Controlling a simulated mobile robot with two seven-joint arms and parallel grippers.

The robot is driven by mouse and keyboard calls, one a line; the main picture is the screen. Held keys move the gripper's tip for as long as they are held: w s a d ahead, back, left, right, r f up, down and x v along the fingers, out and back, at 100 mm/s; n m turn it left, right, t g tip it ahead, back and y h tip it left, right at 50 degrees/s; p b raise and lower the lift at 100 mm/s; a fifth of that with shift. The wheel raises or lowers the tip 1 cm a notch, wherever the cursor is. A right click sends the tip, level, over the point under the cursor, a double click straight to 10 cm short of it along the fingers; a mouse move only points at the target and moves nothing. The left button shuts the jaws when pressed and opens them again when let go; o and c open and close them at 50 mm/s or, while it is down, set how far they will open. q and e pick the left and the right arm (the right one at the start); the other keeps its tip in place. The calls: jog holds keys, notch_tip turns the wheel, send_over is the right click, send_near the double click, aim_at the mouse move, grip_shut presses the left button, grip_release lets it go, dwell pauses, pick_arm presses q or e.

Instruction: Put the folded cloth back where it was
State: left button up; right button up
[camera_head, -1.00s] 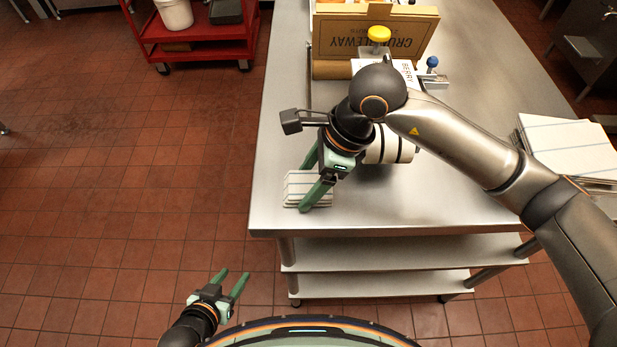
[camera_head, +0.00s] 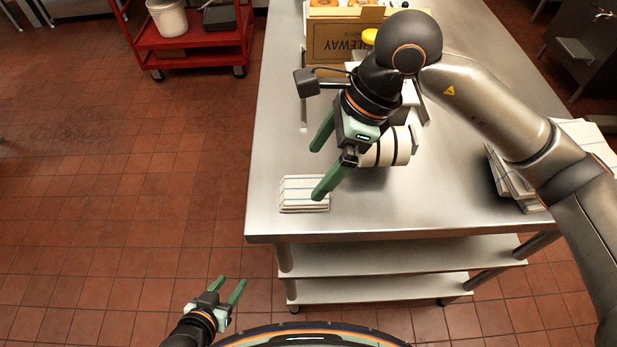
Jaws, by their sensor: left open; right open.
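The folded cloth (camera_head: 298,194), white with thin stripes, lies on the steel table (camera_head: 450,208) near its front left corner. My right gripper (camera_head: 318,172) is open and empty, held above the table just up and right of the cloth. One fingertip overlaps the cloth's right edge in the picture; the gripper appears raised clear of it. My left gripper (camera_head: 229,284) is open and empty, low over the floor in front of the table.
A white roll with dark bands (camera_head: 390,148) lies right beside my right gripper. A stack of cloths (camera_head: 512,178) lies at the right, partly behind my arm. A red cart (camera_head: 190,48) stands at the back left.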

jog(key=v, duration=0.5)
